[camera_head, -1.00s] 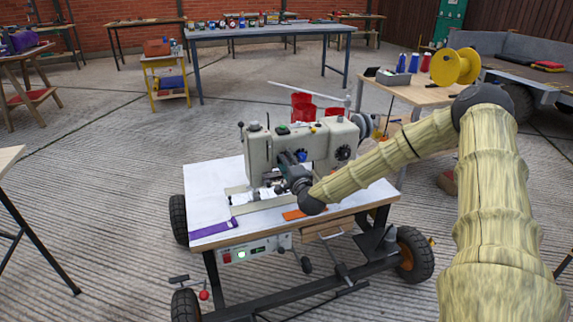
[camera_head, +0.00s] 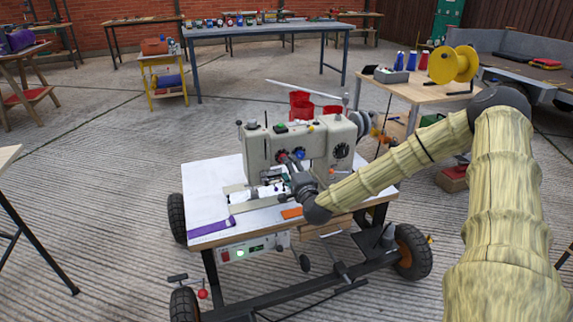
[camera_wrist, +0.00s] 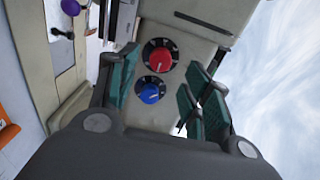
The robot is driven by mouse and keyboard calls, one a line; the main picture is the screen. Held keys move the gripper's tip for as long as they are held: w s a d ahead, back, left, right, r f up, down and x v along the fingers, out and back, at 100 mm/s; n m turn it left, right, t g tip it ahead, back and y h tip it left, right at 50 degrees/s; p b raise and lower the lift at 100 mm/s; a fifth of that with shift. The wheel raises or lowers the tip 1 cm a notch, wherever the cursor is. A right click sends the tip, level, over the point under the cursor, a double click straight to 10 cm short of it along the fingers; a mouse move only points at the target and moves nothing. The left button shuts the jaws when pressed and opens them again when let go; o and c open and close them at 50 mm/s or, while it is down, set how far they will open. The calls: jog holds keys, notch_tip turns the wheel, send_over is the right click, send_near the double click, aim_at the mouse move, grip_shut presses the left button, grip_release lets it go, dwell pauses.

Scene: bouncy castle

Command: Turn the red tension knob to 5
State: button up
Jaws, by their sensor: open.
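The red tension knob (camera_wrist: 160,56) sits on a round black dial with white marks on the sewing machine's pale body (camera_head: 262,150). In the wrist view it lies between my gripper's (camera_wrist: 163,62) two green fingers, with a visible gap on each side. The dial's numbers and the knob's setting are too small to read. A blue knob (camera_wrist: 150,92) on a similar dial sits just below it in that view. In the head view my open, empty gripper (camera_head: 292,167) is close in front of the machine, and the red knob (camera_head: 282,156) shows just past it.
The machine stands on a wheeled cart with a white top (camera_head: 205,190). A purple strip (camera_head: 212,227) and an orange piece (camera_head: 291,213) lie on it. A black dial (camera_head: 341,150) is on the machine's right part. A table with a yellow spool (camera_head: 447,65) stands behind, right.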

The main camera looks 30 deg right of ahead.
jog(key=v, duration=0.7)
dwell(0.4)
jog(key=s+a+f+n+g+y, duration=0.35)
jog(key=s+a+f+n, duration=0.25)
jog(key=a+f, duration=0.45)
jog(key=s+a+f+n+g+y, duration=0.3)
jog(key=s+a+f+n+g, duration=0.25)
jog(key=a+f, duration=0.5)
jog(key=s+a+f+n+g+h, duration=0.1)
jog(key=s+a+f+n+g, duration=0.2)
jog(key=s, duration=0.7)
jog(key=s+f+n+g, duration=0.25)
jog(key=s+f, duration=0.35)
jog(key=s, duration=0.3)
jog(key=s+a+f+n+g+h, duration=0.1)
jog(key=s+a+f+n+g, duration=0.2)
jog(key=s, duration=0.7)
notch_tip(320, 180, up, 28)
jog(key=d+p, duration=0.1)
jog(key=p, duration=2.8)
jog(key=shift+s+d+p, duration=0.35)
jog(key=shift+s+p, duration=0.05)
jog(key=shift+s, duration=0.05)
